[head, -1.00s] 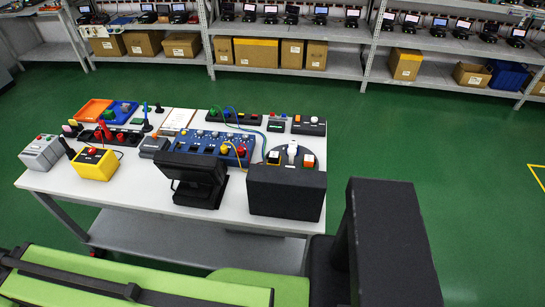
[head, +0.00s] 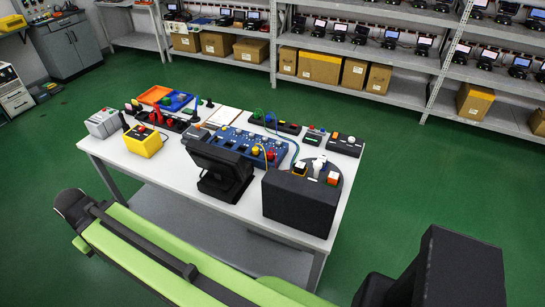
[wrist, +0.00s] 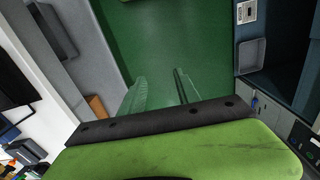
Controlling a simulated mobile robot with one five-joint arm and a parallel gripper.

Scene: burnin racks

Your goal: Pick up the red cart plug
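Small red pieces (head: 136,104) stand at the back left of the white table in the head view, by a dark strip. They are too small to tell which is the red cart plug. Other red parts are a knob on the yellow box (head: 143,144) and a knob on the blue panel (head: 250,147). My gripper (wrist: 157,88) shows in the wrist view with its two fingers apart and nothing between them, above green floor. It is away from the red pieces. In the head view my green arm lies in front of the table.
The white table (head: 236,208) also carries a black screen (head: 221,168) and a black box (head: 297,200) at its front. Shelves (head: 405,90) with cartons and devices stand behind. A grey cabinet (head: 67,48) is at the far left. Green floor is free to the right.

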